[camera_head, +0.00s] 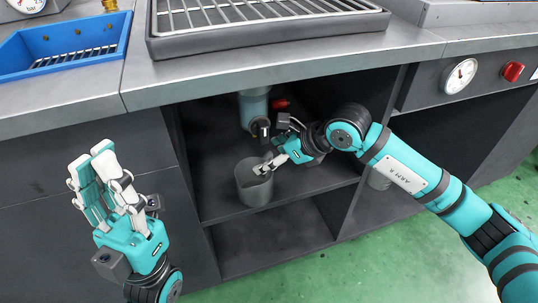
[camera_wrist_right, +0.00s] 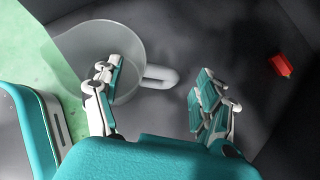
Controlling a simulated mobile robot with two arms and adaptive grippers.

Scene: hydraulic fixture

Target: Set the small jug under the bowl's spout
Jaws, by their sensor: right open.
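The small grey jug (camera_head: 254,190) stands upright on the cabinet shelf. In the right wrist view the jug (camera_wrist_right: 128,45) shows its open rim, and its handle (camera_wrist_right: 160,77) points right. My right gripper (camera_head: 266,166) is open at the jug's handle side. In the wrist view the handle lies between the spread fingers (camera_wrist_right: 158,88), and the left finger overlaps the jug's rim. The blue-grey bowl (camera_head: 253,104) hangs under the counter with a dark spout (camera_head: 262,128). The spout appears above the jug; exact alignment is unclear. My left gripper (camera_head: 92,158) is open and empty before the cabinet.
The shelf (camera_head: 215,205) sits inside an open cabinet below the counter, with walls on both sides. A red part (camera_head: 281,104) is near the bowl and shows in the wrist view (camera_wrist_right: 281,65). A grated tray (camera_head: 260,30) and blue bin (camera_head: 65,48) are above.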

